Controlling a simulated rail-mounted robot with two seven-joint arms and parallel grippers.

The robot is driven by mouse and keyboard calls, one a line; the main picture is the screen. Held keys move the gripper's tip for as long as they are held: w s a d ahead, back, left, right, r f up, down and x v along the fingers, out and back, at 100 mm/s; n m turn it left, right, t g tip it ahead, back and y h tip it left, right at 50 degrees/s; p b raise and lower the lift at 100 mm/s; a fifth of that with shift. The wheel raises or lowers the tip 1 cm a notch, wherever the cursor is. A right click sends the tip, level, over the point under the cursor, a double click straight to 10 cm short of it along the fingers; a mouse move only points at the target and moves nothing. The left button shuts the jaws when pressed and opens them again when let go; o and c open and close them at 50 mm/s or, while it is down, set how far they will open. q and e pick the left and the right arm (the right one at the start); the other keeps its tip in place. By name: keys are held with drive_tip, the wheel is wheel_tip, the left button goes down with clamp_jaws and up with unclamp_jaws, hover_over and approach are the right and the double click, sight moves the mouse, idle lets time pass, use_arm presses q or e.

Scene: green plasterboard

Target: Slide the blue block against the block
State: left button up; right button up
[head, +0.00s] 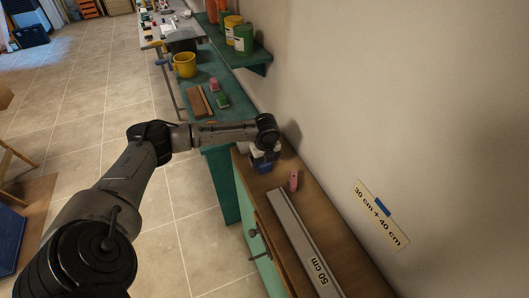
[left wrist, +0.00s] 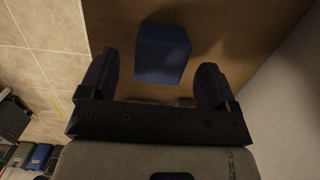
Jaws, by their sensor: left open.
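The blue block (left wrist: 162,53) is in the left wrist view, on the brown wooden top, between the two fingers of my left gripper (left wrist: 157,66). Gaps show on both sides of it, so the open fingers do not grip it. In the head view my left gripper (head: 264,154) points down over the far end of the wooden cabinet top and partly hides the blue block (head: 262,168). A small pink block (head: 293,181) stands on the same top, to the right and nearer. Which one is the other block I cannot tell. My right gripper is not in view.
A long grey bar marked 50 cm (head: 302,243) lies along the cabinet top (head: 335,238). The wall with a "30 cm + 40 cm" label (head: 383,214) borders it on the right.

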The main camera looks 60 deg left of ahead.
sight(263, 162)
use_arm(q)
drive_tip(key=shift+a+f, duration=0.2)
drive_tip(key=shift+f, duration=1.5)
drive_tip(key=c, duration=1)
drive_tip(key=shift+a, duration=0.1)
drive_tip(key=shift+w+a, duration=0.1)
drive_tip(key=shift+a, duration=0.15)
drive_tip(key=shift+w+a, duration=0.15)
drive_tip(key=shift+a, duration=1.05)
drive_tip(key=shift+a, duration=0.35)
